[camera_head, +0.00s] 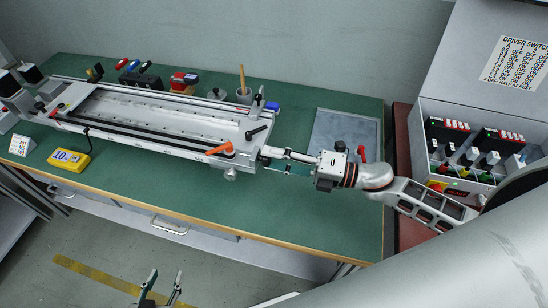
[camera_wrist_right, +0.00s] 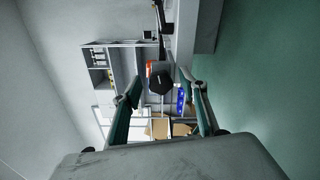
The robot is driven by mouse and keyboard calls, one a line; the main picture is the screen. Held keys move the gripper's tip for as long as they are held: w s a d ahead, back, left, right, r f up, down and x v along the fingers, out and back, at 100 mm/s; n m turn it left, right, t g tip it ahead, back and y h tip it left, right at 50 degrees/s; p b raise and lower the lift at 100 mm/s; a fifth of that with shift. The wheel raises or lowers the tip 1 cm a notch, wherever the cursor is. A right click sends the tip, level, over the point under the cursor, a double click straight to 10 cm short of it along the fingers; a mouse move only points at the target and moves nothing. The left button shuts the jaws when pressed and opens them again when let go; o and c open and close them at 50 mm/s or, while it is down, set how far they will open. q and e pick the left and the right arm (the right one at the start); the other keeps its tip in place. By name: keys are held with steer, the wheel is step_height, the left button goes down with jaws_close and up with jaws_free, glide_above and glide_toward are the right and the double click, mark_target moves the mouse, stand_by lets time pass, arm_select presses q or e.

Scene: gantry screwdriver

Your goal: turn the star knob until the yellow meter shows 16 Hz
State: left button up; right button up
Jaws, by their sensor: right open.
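The yellow meter (camera_head: 69,160) sits on the green bench at the left, and its display seems to read 10; the unit is too small to read. A dark, many-sided knob (camera_wrist_right: 160,82), which looks like the star knob, is face-on in the right wrist view. My right gripper (camera_head: 276,159) is at the right end of the gantry rail. In the right wrist view its two fingers (camera_wrist_right: 162,103) are apart, with the knob between them and no clear contact. My left gripper (camera_head: 162,288) is low at the bottom edge, fingers apart and empty, away from the bench.
The long gantry frame (camera_head: 150,112) spans the bench (camera_head: 310,222). A grey mat (camera_head: 345,130) lies right; a switch box (camera_head: 475,150) stands farther right.

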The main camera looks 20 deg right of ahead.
steer(key=v, duration=0.7)
steer(key=shift+s+d, duration=0.15)
stand_by(0.4)
